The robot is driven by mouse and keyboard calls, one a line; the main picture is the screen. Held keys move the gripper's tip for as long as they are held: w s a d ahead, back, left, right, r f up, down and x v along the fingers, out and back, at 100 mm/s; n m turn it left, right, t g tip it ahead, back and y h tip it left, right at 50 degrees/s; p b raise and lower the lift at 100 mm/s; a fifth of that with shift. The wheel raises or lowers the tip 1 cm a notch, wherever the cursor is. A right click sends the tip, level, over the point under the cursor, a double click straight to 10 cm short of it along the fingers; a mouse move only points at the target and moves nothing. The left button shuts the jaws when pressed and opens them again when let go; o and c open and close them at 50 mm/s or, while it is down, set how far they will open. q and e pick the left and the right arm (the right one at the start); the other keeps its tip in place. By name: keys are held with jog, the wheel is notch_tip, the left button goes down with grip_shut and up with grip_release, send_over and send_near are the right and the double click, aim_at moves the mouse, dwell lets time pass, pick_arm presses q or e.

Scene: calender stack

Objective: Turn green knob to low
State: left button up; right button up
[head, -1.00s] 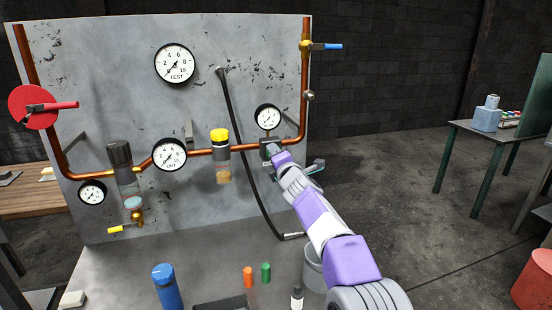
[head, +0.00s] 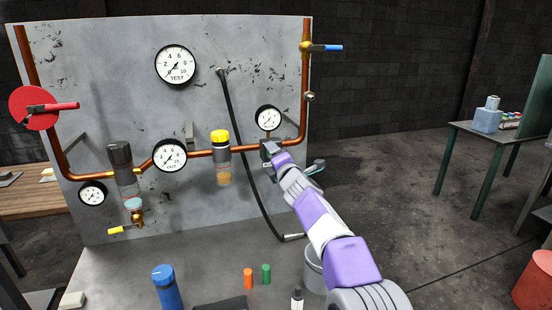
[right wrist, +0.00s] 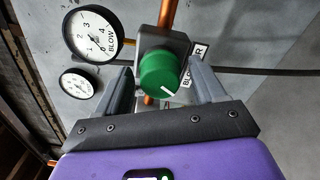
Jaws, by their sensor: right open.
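The green knob (right wrist: 158,74) shows in the right wrist view, on a dark block on the panel, with a white pointer line on its face. My right gripper (right wrist: 160,88) is open, with one finger on each side of the knob. I see gaps between the fingers and the knob's sides. In the head view my right gripper (head: 270,152) is at the dark block on the copper pipe and hides the knob. A label beside the block is partly hidden. My left gripper is not in view.
The BLOW gauge (right wrist: 92,34) sits close to the block. A black hose (head: 243,135) hangs left of my right arm. A blue-handled valve (head: 325,46) is above on the pipe. A grey bucket (head: 314,268) stands below my arm.

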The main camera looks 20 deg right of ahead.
jog(key=s+b, duration=0.4)
jog(key=s, duration=0.3)
jog(key=shift+s+d+b, duration=0.15)
jog(key=shift+s+b, duration=0.15)
jog(key=shift+b, duration=0.1)
